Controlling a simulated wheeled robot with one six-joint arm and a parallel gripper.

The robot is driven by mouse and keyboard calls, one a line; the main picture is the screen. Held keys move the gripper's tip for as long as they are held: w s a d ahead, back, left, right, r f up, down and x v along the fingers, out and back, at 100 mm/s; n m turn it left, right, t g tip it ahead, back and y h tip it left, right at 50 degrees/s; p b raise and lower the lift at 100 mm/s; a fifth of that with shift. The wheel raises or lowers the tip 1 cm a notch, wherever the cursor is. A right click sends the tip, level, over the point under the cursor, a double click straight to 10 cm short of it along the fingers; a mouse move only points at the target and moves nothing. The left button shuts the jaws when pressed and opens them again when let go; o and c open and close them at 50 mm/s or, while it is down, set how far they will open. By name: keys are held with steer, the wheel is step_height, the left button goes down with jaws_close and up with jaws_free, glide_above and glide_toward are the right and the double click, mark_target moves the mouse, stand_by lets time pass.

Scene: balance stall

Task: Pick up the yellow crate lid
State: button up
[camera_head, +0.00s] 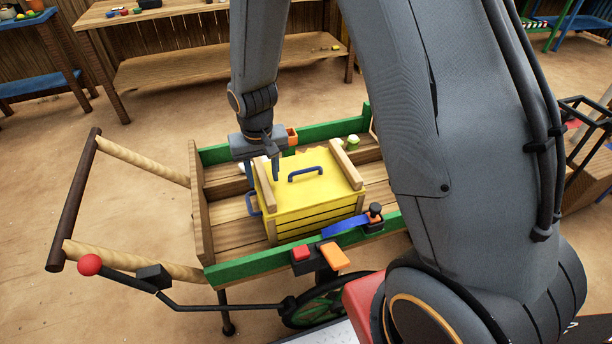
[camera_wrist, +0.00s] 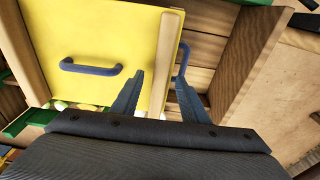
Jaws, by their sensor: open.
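The yellow crate lid (camera_head: 310,190) lies on the yellow slatted crate (camera_head: 318,222) in the cart. It has a blue handle (camera_head: 305,173) in its middle and a wooden batten along each of two sides. My gripper (camera_head: 275,170) is open and empty, pointing down by the left batten (camera_head: 265,186), away from the handle. In the wrist view, the lid (camera_wrist: 100,35) and its handle (camera_wrist: 90,68) are left of my gripper (camera_wrist: 160,78). The batten (camera_wrist: 168,50) shows between the two fingers; I cannot tell whether they touch it.
The wooden cart has green side boards (camera_head: 245,267). A blue side handle (camera_head: 254,203) sticks out from the crate's left. A blue strap (camera_head: 344,227) and red and orange blocks are on the near board. Bare cart floor (camera_head: 228,207) lies left of the crate.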

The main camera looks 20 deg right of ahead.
steer(key=shift+f, duration=0.65)
steer(key=shift+c, duration=0.5)
jaws_close()
steer(key=shift+w+r, duration=0.1)
steer(key=shift+r, duration=0.05)
